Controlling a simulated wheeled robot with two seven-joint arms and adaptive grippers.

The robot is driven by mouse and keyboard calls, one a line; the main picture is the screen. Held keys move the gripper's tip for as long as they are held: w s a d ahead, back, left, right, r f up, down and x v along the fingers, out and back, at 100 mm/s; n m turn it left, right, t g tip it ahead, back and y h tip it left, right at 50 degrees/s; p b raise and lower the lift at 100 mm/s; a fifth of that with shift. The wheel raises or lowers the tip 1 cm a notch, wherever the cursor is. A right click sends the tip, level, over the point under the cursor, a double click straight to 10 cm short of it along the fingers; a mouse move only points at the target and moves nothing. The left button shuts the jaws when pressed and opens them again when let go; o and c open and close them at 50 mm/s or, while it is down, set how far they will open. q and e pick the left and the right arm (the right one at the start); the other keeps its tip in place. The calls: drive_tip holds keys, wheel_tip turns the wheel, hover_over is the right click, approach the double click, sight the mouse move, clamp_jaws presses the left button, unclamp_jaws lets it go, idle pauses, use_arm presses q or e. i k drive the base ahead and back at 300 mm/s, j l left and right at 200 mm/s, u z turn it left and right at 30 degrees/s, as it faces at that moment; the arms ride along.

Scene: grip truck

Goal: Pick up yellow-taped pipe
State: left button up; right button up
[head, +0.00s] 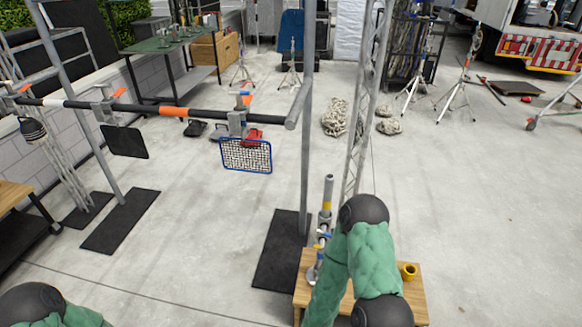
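A grey pipe (328,190) with a yellow band stands near upright in the head view, at the left side of a small wooden table (415,303). Blue and metal parts show around its lower end, too small to make out. My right arm, in a green sleeve, reaches over the table just right of the pipe and covers much of the tabletop. I cannot make out my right gripper. Only a dark joint and green sleeve of my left arm show at the bottom left; its gripper is out of view.
A small yellow cup-like object (408,271) sits on the table's right side. A grey upright pole (306,140) and a lattice truss (365,100) rise behind the table. A black mat (281,255) lies left of it. Open concrete floor lies to the right.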

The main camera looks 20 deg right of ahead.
sight(329, 184)
drive_tip(key=z, duration=1.95)
drive_tip(key=i+l+u, duration=0.55)
drive_tip(key=i+l, duration=0.1)
